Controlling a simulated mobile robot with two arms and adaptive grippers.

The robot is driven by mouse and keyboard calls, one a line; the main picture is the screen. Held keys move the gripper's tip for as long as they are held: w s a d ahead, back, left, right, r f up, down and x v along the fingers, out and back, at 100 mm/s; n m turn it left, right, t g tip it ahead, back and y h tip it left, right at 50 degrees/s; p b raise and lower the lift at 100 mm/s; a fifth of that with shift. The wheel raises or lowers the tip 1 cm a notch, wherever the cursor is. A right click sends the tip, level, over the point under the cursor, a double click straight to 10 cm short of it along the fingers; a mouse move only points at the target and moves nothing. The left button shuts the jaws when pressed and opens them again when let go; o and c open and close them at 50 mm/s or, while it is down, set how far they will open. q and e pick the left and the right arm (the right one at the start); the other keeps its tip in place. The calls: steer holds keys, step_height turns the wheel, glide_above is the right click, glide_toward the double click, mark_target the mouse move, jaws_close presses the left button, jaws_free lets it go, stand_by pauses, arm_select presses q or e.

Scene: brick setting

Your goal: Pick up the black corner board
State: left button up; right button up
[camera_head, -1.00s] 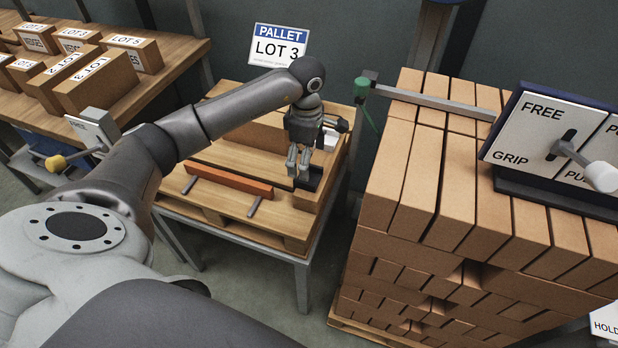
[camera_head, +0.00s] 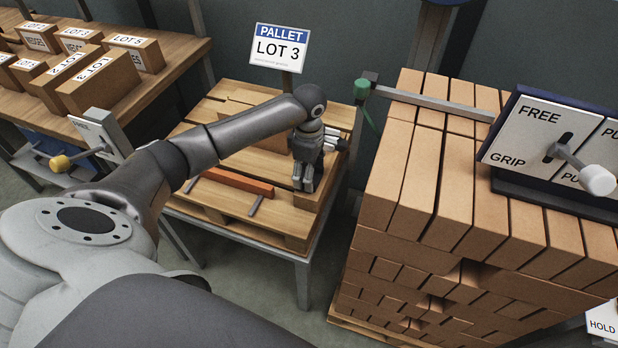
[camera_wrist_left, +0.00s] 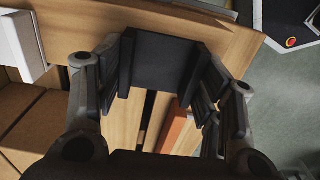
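The black corner board (camera_wrist_left: 163,62) shows in the left wrist view as a dark flat piece at the edge of the wooden pallet load. My left gripper (camera_wrist_left: 158,80) has its fingers on both sides of it, with little or no gap; I cannot tell whether they press on it. In the head view my left gripper (camera_head: 303,186) points down at the front right corner of the load on the pallet (camera_head: 240,219). My right gripper is not in view.
An orange-brown bar (camera_head: 238,183) lies left of the gripper on the load. A white block (camera_wrist_left: 20,45) is close by. A tall brick stack (camera_head: 420,190) with a lever panel (camera_head: 530,125) stands right. A bench with boxes (camera_head: 100,85) is at left.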

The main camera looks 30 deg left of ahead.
arm_select(q)
steer(key=c, duration=0.4)
